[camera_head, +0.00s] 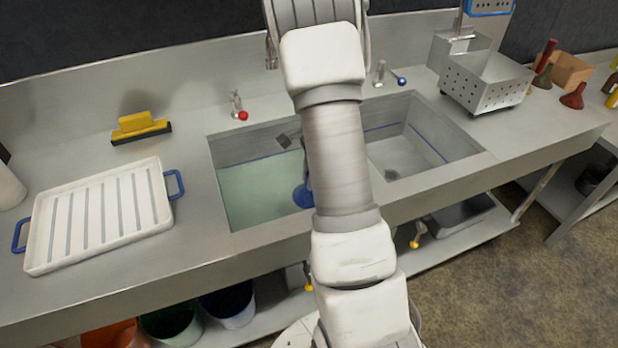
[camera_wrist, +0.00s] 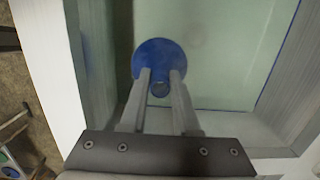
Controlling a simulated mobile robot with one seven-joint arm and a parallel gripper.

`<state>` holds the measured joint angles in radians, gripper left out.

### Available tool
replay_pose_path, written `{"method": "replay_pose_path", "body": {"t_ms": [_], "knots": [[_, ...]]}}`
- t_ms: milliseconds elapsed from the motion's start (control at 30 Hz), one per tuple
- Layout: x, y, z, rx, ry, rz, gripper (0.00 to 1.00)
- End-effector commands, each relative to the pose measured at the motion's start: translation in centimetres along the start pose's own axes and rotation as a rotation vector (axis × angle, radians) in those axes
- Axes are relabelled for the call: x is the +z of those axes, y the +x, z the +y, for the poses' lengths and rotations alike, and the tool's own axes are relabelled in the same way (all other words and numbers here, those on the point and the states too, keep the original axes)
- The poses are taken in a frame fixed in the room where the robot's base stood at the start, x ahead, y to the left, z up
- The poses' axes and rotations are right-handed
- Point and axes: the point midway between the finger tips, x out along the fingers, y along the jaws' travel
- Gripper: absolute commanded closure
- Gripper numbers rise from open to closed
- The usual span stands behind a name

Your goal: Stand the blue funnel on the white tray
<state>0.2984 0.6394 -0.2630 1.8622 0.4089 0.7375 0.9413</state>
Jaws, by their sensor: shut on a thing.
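The blue funnel (camera_head: 302,196) shows in part beside my arm in the head view, over the left sink basin. In the wrist view the funnel (camera_wrist: 151,49) is round and wide at the far side, with a narrower ring-like end between my fingers. My gripper (camera_wrist: 161,77) is shut on this narrow part. In the head view my arm hides the gripper and part of the funnel. The white tray (camera_head: 31,238) lies flat on the counter left of the sink, with grey slats and blue handles at both ends. Nothing stands on it.
The left basin (camera_head: 255,190) holds pale greenish liquid; the right basin (camera_head: 400,158) looks empty. A red-knobbed tap (camera_head: 238,108) and a blue-knobbed tap stand behind. A yellow-handled brush (camera_head: 138,127) lies behind the tray. A perforated metal box (camera_head: 487,83) stands at right.

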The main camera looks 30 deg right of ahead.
Motion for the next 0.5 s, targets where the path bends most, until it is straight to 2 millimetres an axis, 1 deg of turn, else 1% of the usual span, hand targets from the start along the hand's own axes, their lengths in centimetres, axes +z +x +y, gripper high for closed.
{"method": "replay_pose_path", "body": {"t_ms": [33,500], "knots": [[0.1,-1.2,0.0,-0.001,0.000,0.001,1.00],[0.8,-6.8,0.0,-0.001,0.000,0.000,1.00]]}}
